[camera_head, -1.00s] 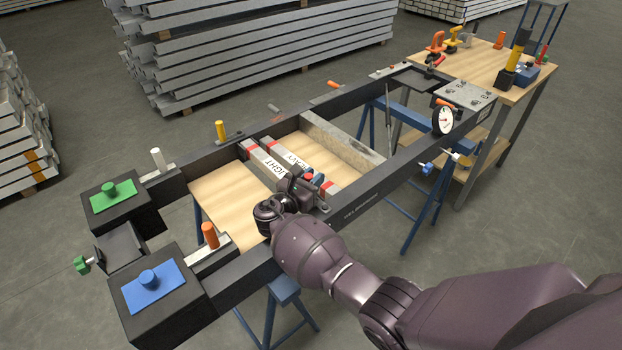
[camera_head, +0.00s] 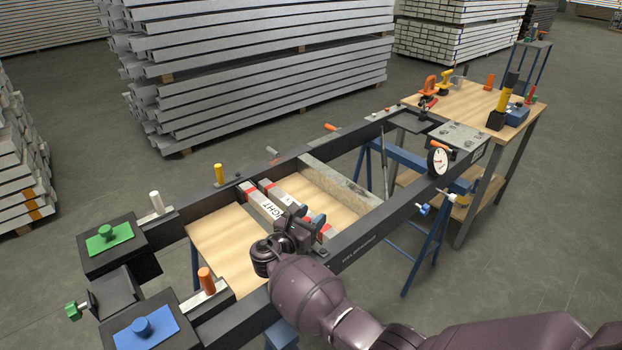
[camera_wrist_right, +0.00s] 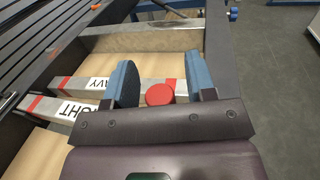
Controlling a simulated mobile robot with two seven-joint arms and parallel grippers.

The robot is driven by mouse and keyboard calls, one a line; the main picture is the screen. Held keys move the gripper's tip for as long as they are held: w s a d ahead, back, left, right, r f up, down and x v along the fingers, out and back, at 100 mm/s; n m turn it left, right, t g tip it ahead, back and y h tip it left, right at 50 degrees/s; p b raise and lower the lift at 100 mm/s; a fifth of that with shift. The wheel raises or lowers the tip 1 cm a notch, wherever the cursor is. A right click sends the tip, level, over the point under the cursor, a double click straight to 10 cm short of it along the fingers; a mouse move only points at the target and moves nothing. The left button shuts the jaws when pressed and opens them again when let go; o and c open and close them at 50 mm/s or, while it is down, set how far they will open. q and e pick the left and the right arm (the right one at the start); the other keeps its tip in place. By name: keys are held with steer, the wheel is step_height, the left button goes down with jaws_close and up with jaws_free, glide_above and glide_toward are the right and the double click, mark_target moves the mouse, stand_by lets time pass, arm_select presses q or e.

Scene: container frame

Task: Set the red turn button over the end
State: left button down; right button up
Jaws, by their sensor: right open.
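The red turn button (camera_wrist_right: 160,95) is a round red knob at the near end of a grey bar in the right wrist view. My right gripper (camera_wrist_right: 161,76) is open, with one blue-padded finger on each side of the button. Gaps show between the button and both fingers. In the head view my right gripper (camera_head: 306,218) is over the near rail end of the bars, and I cannot make out the button there. Two grey bars with red bands lie across the frame, the one labelled "HEAVY" (camera_wrist_right: 143,86) and the one ending in "GHT" (camera_wrist_right: 72,108). My left gripper is out of view.
The black container frame (camera_head: 370,243) surrounds the bars and wooden boards. An orange peg (camera_head: 206,280), a blue button block (camera_head: 142,328) and a green one (camera_head: 107,236) are at its left end. A dial gauge (camera_head: 437,161) stands on the near rail. A worktable (camera_head: 470,97) with tools is behind right.

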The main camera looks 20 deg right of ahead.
step_height(320, 180, up, 18)
steer(key=p, duration=0.3)
steer(key=shift+r+p, duration=0.25)
steer(key=shift+p, duration=0.15)
steer(key=w+a+m+t+y, duration=0.4)
steer(key=a+m+t+y, duration=0.1)
steer(key=m+y, duration=0.3)
steer(key=s+f+m+t+y, duration=0.1)
steer(key=s+f+m+y, duration=0.5)
steer(key=m, duration=0.1)
steer(key=s+d+f+m+g, duration=0.1)
steer(key=s+d+f+m, duration=0.2)
steer(key=s+f, duration=0.3)
steer(key=s+d+f+m+g, duration=0.1)
steer(key=s+d+f, duration=0.3)
steer(key=s, duration=1.2)
steer(key=s+d+f+m+g, duration=0.2)
steer(key=s+d+f+m, duration=0.1)
steer(key=s+f, duration=0.6)
steer(key=shift+s+d+f+m+y, duration=0.2)
steer(key=shift+s+f+m+y, duration=0.15)
steer(key=shift+s+m, duration=0.5)
